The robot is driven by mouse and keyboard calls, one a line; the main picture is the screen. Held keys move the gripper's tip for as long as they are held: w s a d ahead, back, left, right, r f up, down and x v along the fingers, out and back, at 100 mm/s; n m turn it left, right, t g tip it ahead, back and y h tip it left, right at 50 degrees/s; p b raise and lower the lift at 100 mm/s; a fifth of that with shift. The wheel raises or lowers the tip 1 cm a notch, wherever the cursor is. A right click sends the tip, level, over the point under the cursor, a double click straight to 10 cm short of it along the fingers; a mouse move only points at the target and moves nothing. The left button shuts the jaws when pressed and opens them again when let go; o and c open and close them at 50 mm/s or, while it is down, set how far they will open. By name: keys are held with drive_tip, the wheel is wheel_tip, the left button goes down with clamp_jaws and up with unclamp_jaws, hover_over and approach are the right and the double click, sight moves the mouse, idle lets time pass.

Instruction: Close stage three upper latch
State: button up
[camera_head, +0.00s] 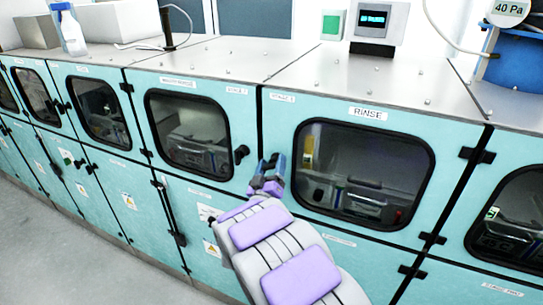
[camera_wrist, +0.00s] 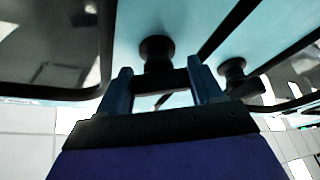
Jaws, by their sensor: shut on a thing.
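The stage three upper door, with a RINSE label (camera_head: 368,113) and a dark window (camera_head: 362,170), is at centre right in the head view and sits flush in its frame. Its black latch knob (camera_wrist: 155,47) shows in the wrist view. My gripper (camera_wrist: 160,74) is shut on this latch, with one blue finger on each side of it. In the head view my gripper (camera_head: 271,170) is at the door's left edge and hides the latch. Whether the latch is fully turned cannot be told.
The neighbouring door's black knob (camera_head: 241,154) is close to the left of my gripper; it also shows in the wrist view (camera_wrist: 232,68). Black hinges (camera_head: 477,155) stick out at the right. The floor (camera_head: 60,240) in front is clear.

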drive_tip(key=n+y+p, duration=0.1)
drive_tip(key=n, duration=0.1)
drive_tip(key=n+y+p, duration=0.1)
drive_tip(key=n, duration=0.1)
drive_tip(key=n+g+y+p, duration=0.1)
drive_tip(key=n+p, duration=0.1)
drive_tip(key=n, duration=0.1)
drive_tip(key=shift+a+r, duration=0.15)
drive_tip(key=shift+r, duration=0.2)
drive_tip(key=n+g, duration=0.1)
drive_tip(key=n, duration=0.2)
drive_tip(key=shift+f+n+y, duration=0.1)
drive_tip(key=shift+n+y, duration=0.2)
drive_tip(key=shift+n, duration=0.1)
drive_tip(key=shift+f+n+g, duration=0.15)
drive_tip(key=shift+n+g, duration=0.55)
drive_tip(key=shift+n, duration=0.7)
drive_tip(key=shift+f, duration=0.1)
